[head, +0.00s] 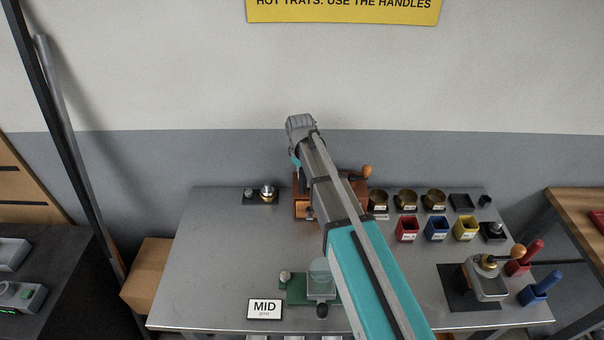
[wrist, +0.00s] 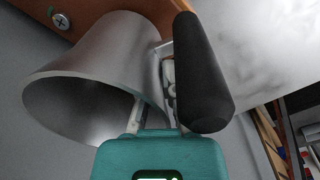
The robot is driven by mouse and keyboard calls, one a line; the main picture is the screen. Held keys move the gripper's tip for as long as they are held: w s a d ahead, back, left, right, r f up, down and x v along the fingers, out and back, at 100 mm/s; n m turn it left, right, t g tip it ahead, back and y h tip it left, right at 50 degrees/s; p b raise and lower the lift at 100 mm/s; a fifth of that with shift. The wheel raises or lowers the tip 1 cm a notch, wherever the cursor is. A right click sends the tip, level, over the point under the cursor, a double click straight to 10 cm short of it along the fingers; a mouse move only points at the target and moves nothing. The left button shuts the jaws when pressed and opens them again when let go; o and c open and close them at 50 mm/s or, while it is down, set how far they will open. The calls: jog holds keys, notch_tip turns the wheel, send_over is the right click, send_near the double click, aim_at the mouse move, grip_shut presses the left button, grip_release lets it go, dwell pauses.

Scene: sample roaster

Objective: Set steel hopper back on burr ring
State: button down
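The steel hopper (wrist: 110,60) fills the left of the wrist view as a flared metal cone. Its wide mouth faces the lower left, and a black handle (wrist: 202,75) stands beside its wall. My gripper (wrist: 153,100) has one finger at the mouth and the other outside the wall, and looks shut on the hopper. In the head view my arm hides the gripper and the hopper. An orange-brown wooden body (head: 302,207) shows partly behind my arm. I cannot make out the burr ring, nor whether the hopper touches anything.
Several brass cups (head: 378,197) and red, blue and yellow bins (head: 436,230) stand right of my arm. A small steel piece (head: 267,192) sits on a dark mat at the back left. The table's left is clear.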

jog(key=shift+f+b, duration=1.2)
dwell(0.5)
jog(key=c, duration=0.7)
grip_release()
jog(key=shift+r, duration=0.2)
notch_tip(320, 180, up, 8)
jog(key=p, duration=0.8)
jog(key=shift+f, duration=0.1)
dwell(0.5)
